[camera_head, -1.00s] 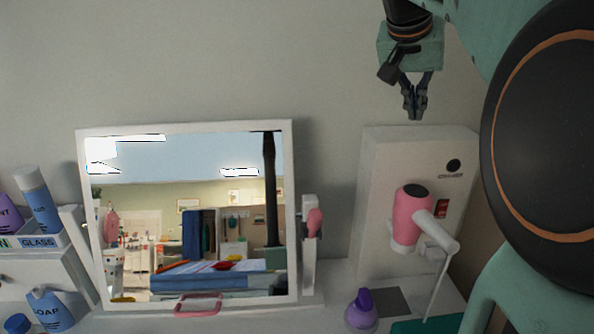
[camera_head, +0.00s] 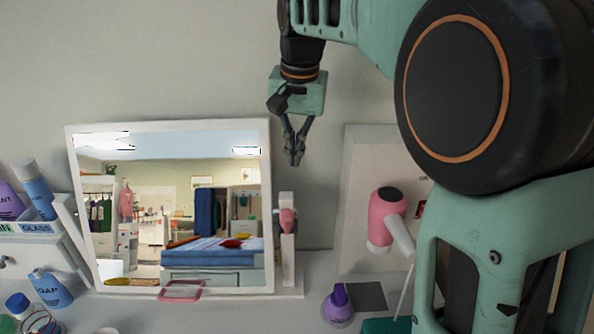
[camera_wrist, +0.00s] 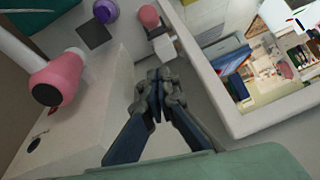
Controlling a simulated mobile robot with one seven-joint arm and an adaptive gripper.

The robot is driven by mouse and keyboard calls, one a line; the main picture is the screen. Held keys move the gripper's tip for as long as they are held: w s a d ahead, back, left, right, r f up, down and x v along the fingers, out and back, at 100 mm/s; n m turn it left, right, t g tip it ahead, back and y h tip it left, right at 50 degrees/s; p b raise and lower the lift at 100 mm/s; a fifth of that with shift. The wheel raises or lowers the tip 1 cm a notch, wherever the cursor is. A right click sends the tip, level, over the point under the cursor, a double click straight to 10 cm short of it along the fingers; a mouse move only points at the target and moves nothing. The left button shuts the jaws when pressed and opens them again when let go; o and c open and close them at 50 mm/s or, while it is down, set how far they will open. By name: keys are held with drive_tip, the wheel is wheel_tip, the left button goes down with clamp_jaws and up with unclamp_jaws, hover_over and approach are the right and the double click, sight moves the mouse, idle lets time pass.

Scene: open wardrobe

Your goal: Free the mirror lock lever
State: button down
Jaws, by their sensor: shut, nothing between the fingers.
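The mirror (camera_head: 170,205) stands in a white frame on the counter, and its glass reflects a room. The lock lever is a pink knob (camera_head: 287,220) on the white post at the mirror's right side. In the wrist view the pink knob (camera_wrist: 148,16) shows at the top, beyond the fingertips. My gripper (camera_head: 293,163) is shut and empty. It hangs above the pink knob, apart from it, just right of the mirror's upper right edge. In the wrist view my gripper's fingertips (camera_wrist: 158,76) are together, pointing toward the post.
A pink hair dryer (camera_head: 385,222) hangs on a white panel to the right. A purple-capped bottle (camera_head: 338,305) stands on the counter in front. A pink handle (camera_head: 181,291) sits at the mirror's bottom edge.

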sight(287, 224)
drive_tip(key=f, duration=0.3)
drive_tip(key=w+f, duration=0.1)
drive_tip(key=f, duration=0.4)
drive_tip(key=shift+w+a+f, duration=0.2)
drive_tip(key=shift+w+f, duration=0.1)
drive_tip(key=shift+s+a+f+p, duration=0.2)
drive_tip(key=shift+s+f, duration=0.25)
drive_tip(key=shift+s, duration=0.4)
drive_tip(key=shift+s+a+f+p, duration=0.1)
drive_tip(key=shift+s+a+f, duration=0.1)
drive_tip(key=shift+s+f, duration=0.45)
drive_tip(key=shift+s+r, duration=0.2)
drive_tip(key=shift+f+b, duration=0.15)
drive_tip(key=shift+b, duration=0.25)
